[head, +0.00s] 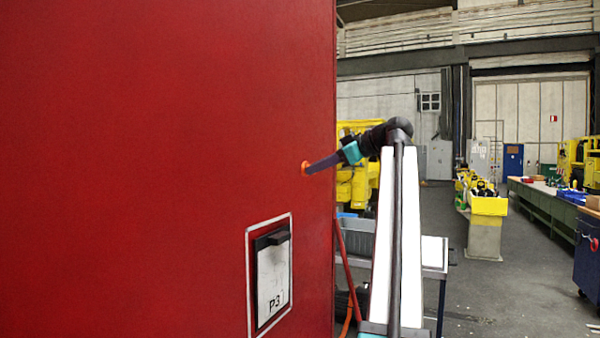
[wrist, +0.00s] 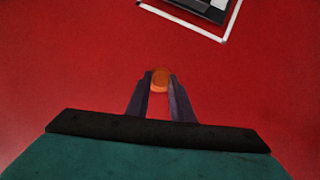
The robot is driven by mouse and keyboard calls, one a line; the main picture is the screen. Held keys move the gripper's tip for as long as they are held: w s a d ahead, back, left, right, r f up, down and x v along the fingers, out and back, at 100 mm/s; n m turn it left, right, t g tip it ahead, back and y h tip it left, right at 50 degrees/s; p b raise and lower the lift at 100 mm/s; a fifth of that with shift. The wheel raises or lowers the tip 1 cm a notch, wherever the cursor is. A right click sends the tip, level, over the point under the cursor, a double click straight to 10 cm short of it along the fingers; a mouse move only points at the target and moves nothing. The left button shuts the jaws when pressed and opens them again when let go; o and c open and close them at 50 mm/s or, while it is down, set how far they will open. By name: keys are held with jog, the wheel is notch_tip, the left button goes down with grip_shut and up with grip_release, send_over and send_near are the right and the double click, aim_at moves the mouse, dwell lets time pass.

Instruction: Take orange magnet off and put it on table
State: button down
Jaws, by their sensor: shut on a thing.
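The orange magnet (head: 304,168) is at the face of the large red panel (head: 170,130), near its right edge in the head view. My gripper (head: 311,168) reaches it from the right. In the wrist view the round orange magnet (wrist: 160,79) sits between the two dark fingertips of my gripper (wrist: 159,84), which are shut on it. I cannot tell whether the magnet still touches the panel. A grey table (head: 433,272) stands behind my arm, right of the panel, and is partly hidden.
A white-framed holder with a card marked P3 (head: 270,285) is on the panel below the magnet; its corner shows in the wrist view (wrist: 200,10). An orange-red hose (head: 348,265) hangs by the panel edge. Yellow machines (head: 488,205) and open floor lie farther right.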

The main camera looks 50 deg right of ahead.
jog(key=s+d+b, duration=0.1)
jog(key=s+d, duration=0.1)
jog(key=s, duration=0.6)
jog(key=shift+s, duration=0.1)
dwell(0.8)
